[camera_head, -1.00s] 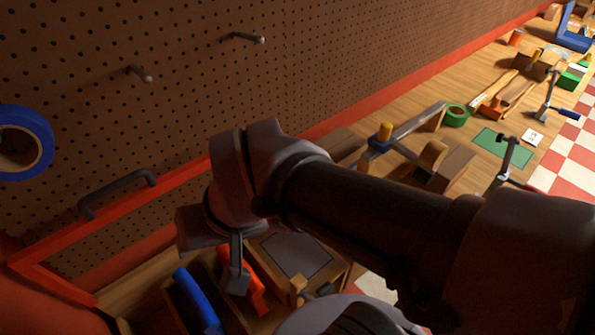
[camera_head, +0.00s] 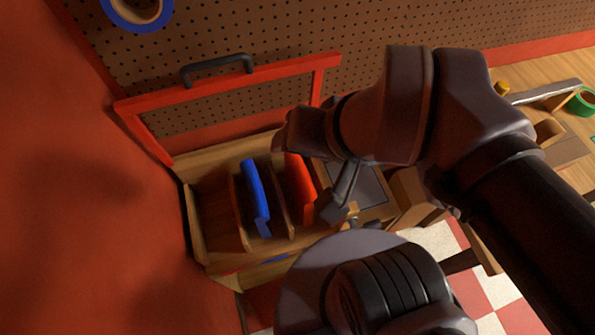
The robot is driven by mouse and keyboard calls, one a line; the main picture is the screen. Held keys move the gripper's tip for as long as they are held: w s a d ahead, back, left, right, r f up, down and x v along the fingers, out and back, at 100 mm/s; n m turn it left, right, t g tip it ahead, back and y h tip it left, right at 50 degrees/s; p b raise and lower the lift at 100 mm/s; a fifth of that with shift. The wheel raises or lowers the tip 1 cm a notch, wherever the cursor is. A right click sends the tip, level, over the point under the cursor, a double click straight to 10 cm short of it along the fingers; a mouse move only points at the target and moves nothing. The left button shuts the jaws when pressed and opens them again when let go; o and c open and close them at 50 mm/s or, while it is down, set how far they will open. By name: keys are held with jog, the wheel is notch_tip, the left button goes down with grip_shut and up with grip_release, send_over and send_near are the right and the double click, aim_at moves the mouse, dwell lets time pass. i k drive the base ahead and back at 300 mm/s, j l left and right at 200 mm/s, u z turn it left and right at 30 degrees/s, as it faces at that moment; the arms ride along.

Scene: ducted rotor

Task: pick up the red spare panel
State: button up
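The red spare panel (camera_head: 299,178) stands in a slot of a wooden rack (camera_head: 215,228). Its upper right part is partly covered by my gripper and wrist. My gripper (camera_head: 334,208) points down just right of the red panel. Only one finger shows clearly; the other is hidden, so I cannot tell whether it is open or shut, or whether it touches the panel.
A blue panel (camera_head: 256,196) stands left of the red one, with a wooden divider between them. A red frame with a black handle (camera_head: 216,68) rises behind the rack. A red wall (camera_head: 80,200) closes off the left. A dark-topped wooden box (camera_head: 365,188) sits right.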

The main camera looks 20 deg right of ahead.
aim_at(299, 178)
jog(key=k+u, duration=0.15)
jog(key=u, duration=0.2)
jog(key=k+u, duration=0.1)
jog(key=u, duration=0.25)
jog(key=k+j+u, duration=0.15)
jog(key=u, duration=0.2)
